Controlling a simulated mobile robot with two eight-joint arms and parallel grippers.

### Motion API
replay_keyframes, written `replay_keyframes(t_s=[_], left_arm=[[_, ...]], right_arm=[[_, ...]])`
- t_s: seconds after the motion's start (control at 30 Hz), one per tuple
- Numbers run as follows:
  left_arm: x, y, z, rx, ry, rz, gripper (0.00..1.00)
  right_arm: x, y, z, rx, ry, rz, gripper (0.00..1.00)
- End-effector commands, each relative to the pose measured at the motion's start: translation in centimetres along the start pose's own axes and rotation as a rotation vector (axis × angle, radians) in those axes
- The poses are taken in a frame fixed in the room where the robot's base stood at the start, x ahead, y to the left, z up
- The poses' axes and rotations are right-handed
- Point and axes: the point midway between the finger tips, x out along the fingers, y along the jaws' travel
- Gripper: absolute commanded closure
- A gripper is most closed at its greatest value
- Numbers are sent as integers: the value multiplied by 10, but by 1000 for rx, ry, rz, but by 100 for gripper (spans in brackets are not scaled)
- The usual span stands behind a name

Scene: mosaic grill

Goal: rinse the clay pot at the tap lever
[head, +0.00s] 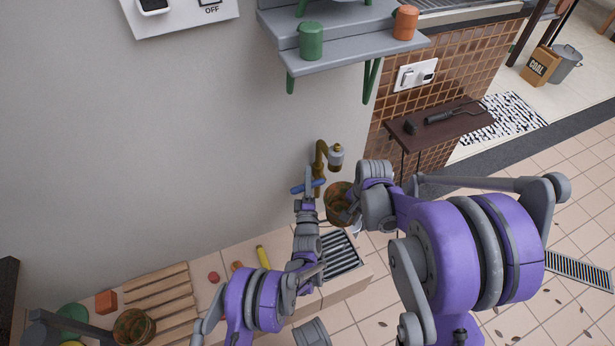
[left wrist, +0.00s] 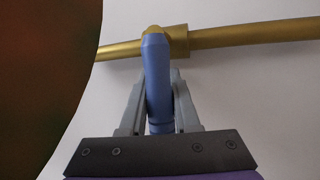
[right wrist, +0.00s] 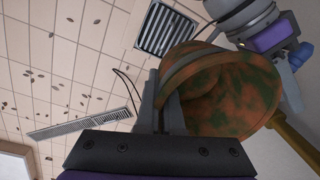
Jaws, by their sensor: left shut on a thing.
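The brass tap (head: 319,150) stands out from the wall and has a grey outlet. Its blue lever (head: 299,188) also shows in the left wrist view (left wrist: 156,75). My left gripper (head: 308,178) is shut on the lever, with a finger on each side. The clay pot (head: 338,208), brown with green patches, is in the air just below the tap outlet, above the drain grate. It fills much of the right wrist view (right wrist: 235,95), tilted there. My right gripper (right wrist: 168,95) is shut on its wall near the rim. I cannot make out any water.
Below is a counter with a metal drain grate (head: 342,254), a yellow thing (head: 263,257), a wooden slatted rack (head: 160,300) and a second patterned pot (head: 133,327). A grey shelf (head: 340,48) with green and orange cups juts from the wall above. Tiled floor lies to the right.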

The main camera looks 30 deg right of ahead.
Motion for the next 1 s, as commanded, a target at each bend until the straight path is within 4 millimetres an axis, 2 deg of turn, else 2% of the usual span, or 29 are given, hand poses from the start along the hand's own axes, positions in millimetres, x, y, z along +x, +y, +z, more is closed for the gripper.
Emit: replay_keyframes(t_s=[0.3,0.53,0.57,0.7,1.0], left_arm=[[1,4,0,86,-25,-37,100],[1,4,1,90,-26,-37,100],[1,4,1,90,-26,-37,65],[1,4,0,89,-26,-37,40],[0,4,0,89,-25,-36,40]], right_arm=[[0,0,0,0,0,0,100],[0,0,0,0,0,0,100],[0,0,0,0,0,0,100],[0,0,0,0,0,0,100],[0,0,0,0,0,0,100]])
